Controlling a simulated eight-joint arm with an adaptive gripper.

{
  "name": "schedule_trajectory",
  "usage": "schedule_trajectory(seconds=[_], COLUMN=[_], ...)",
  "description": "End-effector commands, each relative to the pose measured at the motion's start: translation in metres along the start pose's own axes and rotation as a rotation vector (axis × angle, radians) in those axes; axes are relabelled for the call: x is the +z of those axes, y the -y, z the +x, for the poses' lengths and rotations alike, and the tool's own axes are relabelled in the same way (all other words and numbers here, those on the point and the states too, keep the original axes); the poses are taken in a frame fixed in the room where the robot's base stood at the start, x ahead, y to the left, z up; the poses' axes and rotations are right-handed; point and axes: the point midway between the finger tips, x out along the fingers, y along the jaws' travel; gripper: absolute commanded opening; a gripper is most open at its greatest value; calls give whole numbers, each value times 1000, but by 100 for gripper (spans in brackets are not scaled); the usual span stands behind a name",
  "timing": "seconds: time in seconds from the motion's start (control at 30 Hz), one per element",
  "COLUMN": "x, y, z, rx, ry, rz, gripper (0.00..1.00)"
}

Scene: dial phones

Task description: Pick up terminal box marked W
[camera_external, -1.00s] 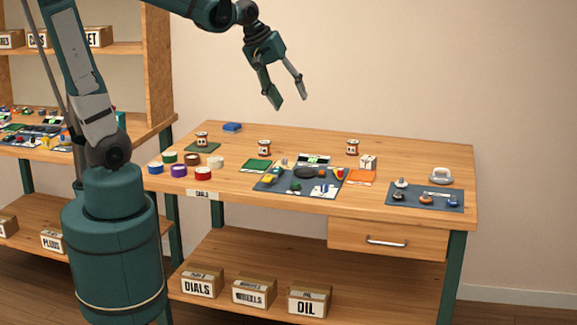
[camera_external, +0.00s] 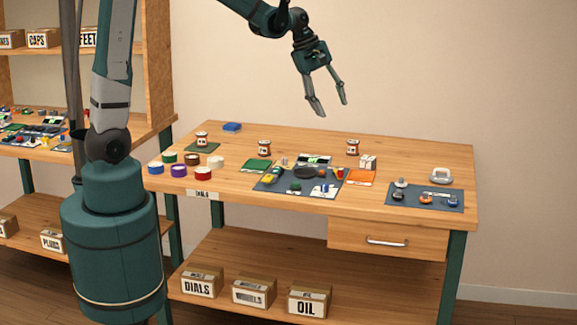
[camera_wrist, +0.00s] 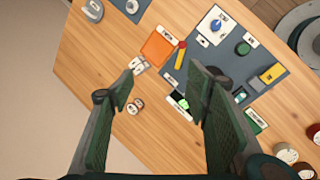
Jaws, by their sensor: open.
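A small white box (camera_external: 368,162) with dark marks stands on the bench behind the orange mat; it may be the terminal box, but I cannot read a W on it. It also shows in the wrist view (camera_wrist: 138,65), just beyond the left fingertip. My gripper (camera_external: 331,106) is open and empty, above the back of the bench and to the left of the box. In the wrist view, the open fingers (camera_wrist: 163,92) have bare wood and part of the dark mat between them.
Two labelled tins (camera_external: 264,147) (camera_external: 353,146) stand near the bench's back. The orange mat (camera_external: 360,177) lies in front of the box. A dark mat with parts (camera_external: 262,187) lies left, another (camera_external: 400,200) right.

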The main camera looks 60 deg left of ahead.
Motion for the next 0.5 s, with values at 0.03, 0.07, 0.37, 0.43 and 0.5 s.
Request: schedule_trajectory(seconds=[0.03, 0.07, 0.37, 0.43, 0.5], x=[-4, -6, -26, -31, -36], y=[-7, -11, -39, -45, -50], z=[7, 11, 55, 66, 77], rx=[-5, -8, -42, -52, -61], ry=[7, 11, 46, 53, 59], rz=[-32, -53, -256, -303, -349], gripper=[48, 48, 48, 48, 48])
